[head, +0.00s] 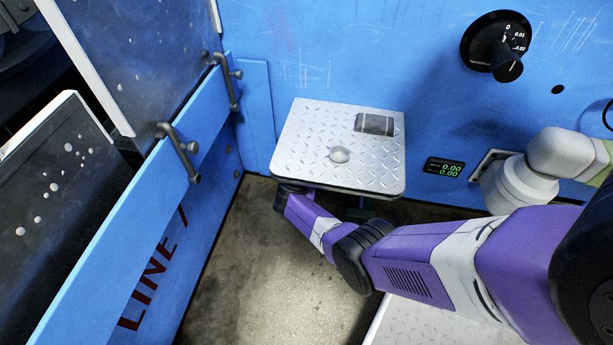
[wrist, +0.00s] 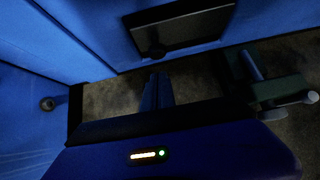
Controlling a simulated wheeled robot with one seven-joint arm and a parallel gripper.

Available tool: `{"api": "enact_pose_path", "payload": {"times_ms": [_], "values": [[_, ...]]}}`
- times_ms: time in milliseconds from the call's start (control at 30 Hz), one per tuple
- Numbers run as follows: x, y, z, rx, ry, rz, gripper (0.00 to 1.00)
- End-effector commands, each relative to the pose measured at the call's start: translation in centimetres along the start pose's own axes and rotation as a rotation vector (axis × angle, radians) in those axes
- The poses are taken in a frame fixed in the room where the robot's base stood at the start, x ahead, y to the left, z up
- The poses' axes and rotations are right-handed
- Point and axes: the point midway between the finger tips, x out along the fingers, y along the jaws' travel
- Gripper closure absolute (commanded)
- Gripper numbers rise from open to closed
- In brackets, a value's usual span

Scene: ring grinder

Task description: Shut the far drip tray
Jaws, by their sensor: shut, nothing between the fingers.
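I cannot tell for certain which part is the far drip tray. A grey-green piece with pale rounded ends (wrist: 280,92) stands out at the right. My gripper (wrist: 157,80) points toward the dark panel, with its narrow blue fingers together and empty, just below the knob in the picture. Contact cannot be told. In the head view, my gripper is hidden under the plate shelf.
A diamond-plate shelf (head: 290,150) with a small ring (head: 340,154) and a dark block (head: 374,124) overhangs my forearm. Blue panels with black handles (head: 178,150) stand at left. A dial (head: 497,45) and green display (head: 445,168) are on the back wall. Bare floor (head: 245,270) lies between.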

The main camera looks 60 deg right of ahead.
Motion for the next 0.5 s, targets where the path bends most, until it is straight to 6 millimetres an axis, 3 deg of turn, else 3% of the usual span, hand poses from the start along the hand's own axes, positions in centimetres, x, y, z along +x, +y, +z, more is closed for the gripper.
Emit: {"api": "enact_pose_path", "payload": {"times_ms": [33,200,500], "values": [[-1.4,0.1,0.5,-0.002,0.000,0.002,1.00],[-4.2,0.1,0.4,-0.001,0.001,0.003,1.00],[-7.9,0.1,0.2,-0.002,0.001,0.002,1.00]]}}
